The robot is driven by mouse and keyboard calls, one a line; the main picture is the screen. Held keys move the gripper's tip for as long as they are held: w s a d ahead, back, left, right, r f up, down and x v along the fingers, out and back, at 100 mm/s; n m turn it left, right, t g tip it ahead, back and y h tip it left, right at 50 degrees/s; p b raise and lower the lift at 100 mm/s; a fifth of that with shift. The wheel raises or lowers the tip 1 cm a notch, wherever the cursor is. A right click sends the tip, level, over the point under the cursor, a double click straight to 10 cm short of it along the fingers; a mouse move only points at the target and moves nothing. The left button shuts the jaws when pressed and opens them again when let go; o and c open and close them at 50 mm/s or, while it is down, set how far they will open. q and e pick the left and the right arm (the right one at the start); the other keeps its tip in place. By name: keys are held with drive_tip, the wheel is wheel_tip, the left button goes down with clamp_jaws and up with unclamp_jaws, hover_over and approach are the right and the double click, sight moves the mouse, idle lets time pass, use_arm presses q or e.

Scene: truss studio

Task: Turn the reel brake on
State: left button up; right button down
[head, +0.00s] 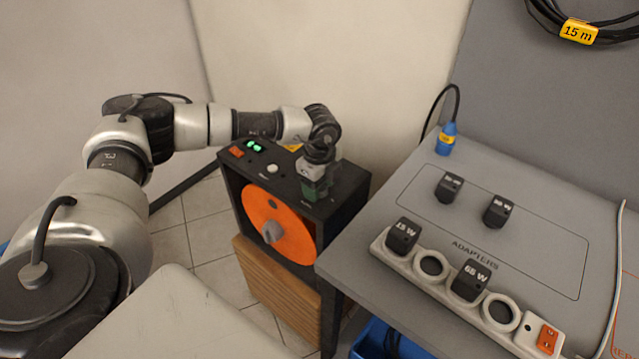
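A black reel unit (350,196) with an orange disc (290,240) and a grey knob (271,232) on its front stands left of the table, on a wooden base. Its top bears an orange-red switch (236,152), two green lights (254,145) and a round white button (272,168). I cannot tell which control is the brake. My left gripper (312,188) points down at the right part of the top, right of the button. A small green patch shows at its tips; they hide what is under them, and contact is unclear. My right gripper is out of view.
A grey table (400,265) stands to the right, with a white power strip (405,264), black adapters (498,210) and a blue plug (446,140). A blue bin (368,345) is below its front edge. Walls close in behind the unit.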

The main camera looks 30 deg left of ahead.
use_arm(q)
drive_tip(key=c, duration=0.7)
drive_tip(key=shift+o, duration=0.2)
drive_tip(key=shift+m, duration=0.4)
drive_tip(key=m, duration=0.3)
drive_tip(key=shift+m, duration=0.3)
drive_tip(key=m+b, duration=0.1)
drive_tip(key=m, duration=0.3)
drive_tip(key=m+b, duration=0.1)
drive_tip(key=m, duration=0.4)
drive_tip(key=shift+m+b, duration=0.8)
drive_tip(key=shift+m, duration=1.5)
